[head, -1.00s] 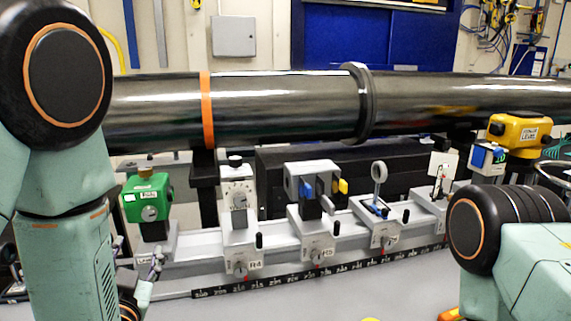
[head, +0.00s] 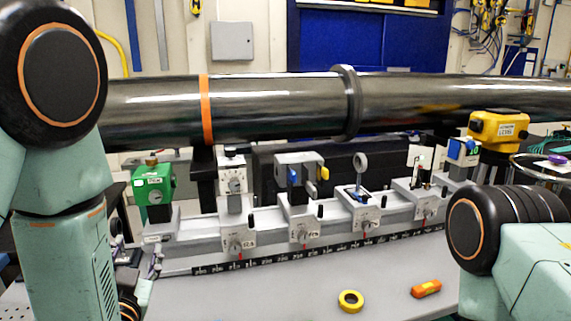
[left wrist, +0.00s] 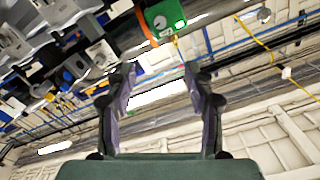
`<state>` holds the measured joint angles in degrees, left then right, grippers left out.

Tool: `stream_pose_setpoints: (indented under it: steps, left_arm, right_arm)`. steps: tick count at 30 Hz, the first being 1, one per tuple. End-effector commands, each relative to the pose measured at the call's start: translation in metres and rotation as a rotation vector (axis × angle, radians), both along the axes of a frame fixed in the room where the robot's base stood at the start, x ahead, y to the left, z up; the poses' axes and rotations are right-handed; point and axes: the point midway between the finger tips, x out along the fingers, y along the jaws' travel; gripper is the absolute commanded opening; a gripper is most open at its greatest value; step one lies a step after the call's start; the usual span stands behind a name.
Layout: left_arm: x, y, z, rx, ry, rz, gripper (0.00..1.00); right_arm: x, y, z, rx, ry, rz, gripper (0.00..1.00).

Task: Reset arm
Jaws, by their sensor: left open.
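My left arm stands along the left edge of the head view. My left gripper (head: 153,267) shows small and partly hidden behind that arm, beside the left end of the rail. In the left wrist view my left gripper (left wrist: 158,82) has its two fingers well apart with nothing between them. The green box (left wrist: 163,18) lies beyond the fingertips there. My right arm shows at the lower right of the head view, but its gripper is out of view.
A rail (head: 210,226) with several mounts crosses the bench under a long dark tube (head: 280,104). The green box (head: 153,185) is at its left end, a yellow box (head: 498,130) at right. Yellow tape (head: 341,303) and an orange tool (head: 426,289) lie on the bench front.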

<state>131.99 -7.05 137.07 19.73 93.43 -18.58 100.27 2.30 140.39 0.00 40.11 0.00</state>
Motion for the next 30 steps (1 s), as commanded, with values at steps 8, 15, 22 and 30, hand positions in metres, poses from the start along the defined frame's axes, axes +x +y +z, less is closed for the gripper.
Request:
stream_pose_setpoints:
  steps: [8,15,22,30]
  left_arm:
    - [0.001,-0.002,-0.03,-0.1,0.117,-0.01,0.53]
    - [-0.018,-0.011,-0.099,-0.239,0.363,-0.019,0.53]
    - [-0.085,-0.022,-0.212,-0.387,0.731,0.012,0.53]
    - [-0.215,-0.034,-0.335,-0.517,1.198,0.094,0.53]
  right_arm:
    - [0.0,0.0,0.0,0.0,0.0,0.0,0.4]
    - [0.0,0.0,-0.005,0.0,0.0,0.0,0.4]
    - [0.0,0.0,-0.022,0.0,0.0,0.0,0.4]
    - [0.0,0.0,-0.051,0.0,0.0,0.0,0.4]
